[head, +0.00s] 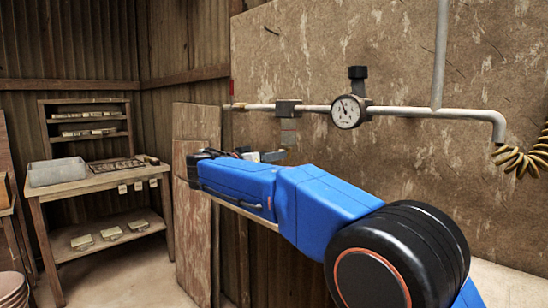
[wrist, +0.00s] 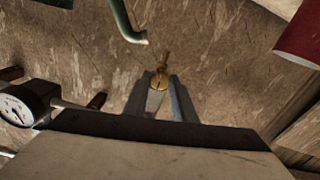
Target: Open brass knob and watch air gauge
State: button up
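The small brass knob (wrist: 160,81) shows in the wrist view, against the stained wall. It appears between and just past the tips of my gripper (wrist: 161,86). The two grey fingers stand apart, and I see no clear contact with the knob. In the head view my gripper (head: 272,156) is below the pipe, near a grey block; the knob cannot be made out there. The round white air gauge (head: 347,111) sits on the pipe to the right, its needle pointing up and left. The gauge also shows at the left edge of the wrist view (wrist: 15,108).
A grey pipe (head: 415,111) runs along the wall, with a grey valve block (head: 288,107) and a coiled brass hose (head: 522,160) at right. A wooden bench (head: 105,182) with a grey tray (head: 57,171) stands left. A red cylinder (wrist: 300,35) is near in the wrist view.

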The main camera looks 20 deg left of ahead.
jog(key=c, duration=0.3)
jog(key=shift+n, duration=9)
jog(key=o, duration=1)
